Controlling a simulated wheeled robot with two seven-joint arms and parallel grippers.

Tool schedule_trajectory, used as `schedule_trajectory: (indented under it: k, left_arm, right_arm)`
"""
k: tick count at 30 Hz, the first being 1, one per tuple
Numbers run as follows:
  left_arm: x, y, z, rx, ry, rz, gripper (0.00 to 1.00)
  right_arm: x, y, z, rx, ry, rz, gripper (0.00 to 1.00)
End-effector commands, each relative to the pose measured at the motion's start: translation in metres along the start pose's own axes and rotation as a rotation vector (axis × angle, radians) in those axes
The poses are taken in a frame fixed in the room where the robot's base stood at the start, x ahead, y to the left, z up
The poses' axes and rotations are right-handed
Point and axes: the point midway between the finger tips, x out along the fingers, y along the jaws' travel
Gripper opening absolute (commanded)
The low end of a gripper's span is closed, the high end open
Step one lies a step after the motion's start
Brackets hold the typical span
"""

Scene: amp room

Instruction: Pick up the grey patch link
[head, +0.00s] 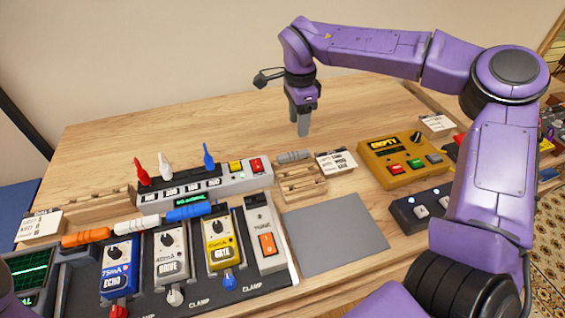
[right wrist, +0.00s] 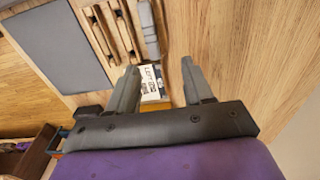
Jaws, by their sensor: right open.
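The grey patch link (head: 294,155) is a short grey cylinder lying at the back edge of a small slatted wooden rack (head: 299,182). In the right wrist view the grey link (right wrist: 149,30) lies beside the wooden rack (right wrist: 110,30), ahead of my fingertips and slightly left of the middle between them. My right gripper (head: 302,130) points down above the table behind the link, apart from it. In the right wrist view its two fingers (right wrist: 158,68) are spread with nothing held. My left gripper is not in view.
Orange (head: 86,237), white (head: 137,224) and blue (head: 188,211) links lie left, above a pedal board. A power strip (head: 205,184) stands behind them. A white card (head: 336,161) and yellow box (head: 400,160) stand right of the rack. A grey mat (head: 335,233) lies in front; the table's back is clear.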

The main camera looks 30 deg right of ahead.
Motion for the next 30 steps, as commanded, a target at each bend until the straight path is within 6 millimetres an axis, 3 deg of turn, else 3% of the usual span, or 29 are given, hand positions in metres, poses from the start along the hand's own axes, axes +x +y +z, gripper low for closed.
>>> schedule_trajectory:
  k: [11,18,26,27,30]
  left_arm:
    - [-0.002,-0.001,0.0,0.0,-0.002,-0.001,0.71]
    - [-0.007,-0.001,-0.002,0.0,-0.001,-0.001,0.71]
    - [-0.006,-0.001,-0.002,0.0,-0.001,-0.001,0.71]
    - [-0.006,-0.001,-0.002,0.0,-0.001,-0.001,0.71]
    - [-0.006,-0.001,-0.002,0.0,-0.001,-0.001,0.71]
  right_arm:
    - [0.049,0.002,0.003,-0.005,-0.027,0.006,0.51]
    - [0.091,0.004,0.006,-0.004,-0.025,0.006,0.51]
    - [0.098,0.004,0.006,-0.005,-0.025,0.003,0.51]
    - [0.098,0.004,0.006,-0.005,-0.025,0.003,0.48]
    - [0.098,0.004,0.006,-0.005,-0.025,0.003,0.15]
